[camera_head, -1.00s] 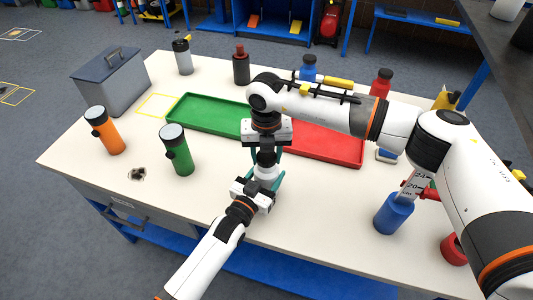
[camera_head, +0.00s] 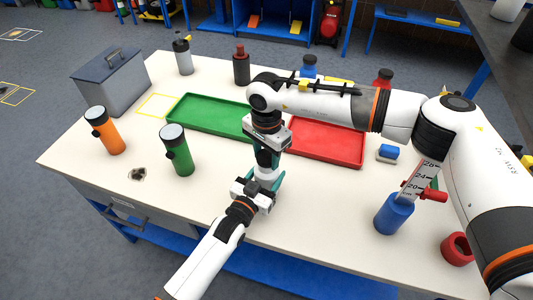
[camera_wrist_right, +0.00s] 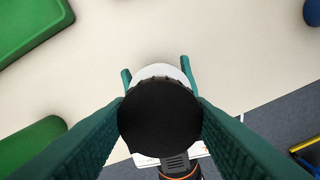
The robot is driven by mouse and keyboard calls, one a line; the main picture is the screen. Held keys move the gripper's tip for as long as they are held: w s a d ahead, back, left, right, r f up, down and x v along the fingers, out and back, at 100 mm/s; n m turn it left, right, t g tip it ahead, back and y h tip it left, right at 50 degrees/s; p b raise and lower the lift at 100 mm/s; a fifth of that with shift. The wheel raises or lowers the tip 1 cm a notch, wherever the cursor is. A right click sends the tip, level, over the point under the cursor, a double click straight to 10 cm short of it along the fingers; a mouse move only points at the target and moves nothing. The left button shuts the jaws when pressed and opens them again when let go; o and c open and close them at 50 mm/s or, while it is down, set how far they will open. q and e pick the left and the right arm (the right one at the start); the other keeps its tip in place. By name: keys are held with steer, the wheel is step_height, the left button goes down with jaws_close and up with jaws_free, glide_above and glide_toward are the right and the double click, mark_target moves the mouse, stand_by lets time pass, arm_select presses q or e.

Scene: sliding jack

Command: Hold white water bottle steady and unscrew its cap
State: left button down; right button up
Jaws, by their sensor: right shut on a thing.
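The white bottle (camera_head: 266,174) stands upright near the front edge of the table, mostly hidden by my grippers. My left gripper (camera_head: 265,182) reaches in from the front, its teal fingers on both sides of the bottle body and closed on it. My right gripper (camera_head: 267,157) points down from above and is shut on the black cap. In the right wrist view the round black cap (camera_wrist_right: 160,115) sits between the two teal fingers, with the white bottle (camera_wrist_right: 158,71) showing behind it. I cannot tell whether the cap is loose.
A green tray (camera_head: 208,117) and a red tray (camera_head: 327,143) lie behind the bottle. A green bottle (camera_head: 178,152) and an orange one (camera_head: 106,132) stand to the left. A blue holder with a ruler (camera_head: 394,214) and a red ring (camera_head: 456,250) are at the right.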

steer(key=n, duration=0.4)
steer(key=shift+n, duration=0.3)
steer(key=n, duration=0.4)
steer(key=shift+n, duration=0.3)
steer(key=n, duration=0.4)
steer(key=shift+r+n, duration=0.1)
steer(key=shift+n, duration=0.2)
steer(key=n, duration=0.4)
steer(key=shift+n, duration=0.3)
steer(key=shift+r, duration=0.2)
steer(key=shift+r, duration=0.9)
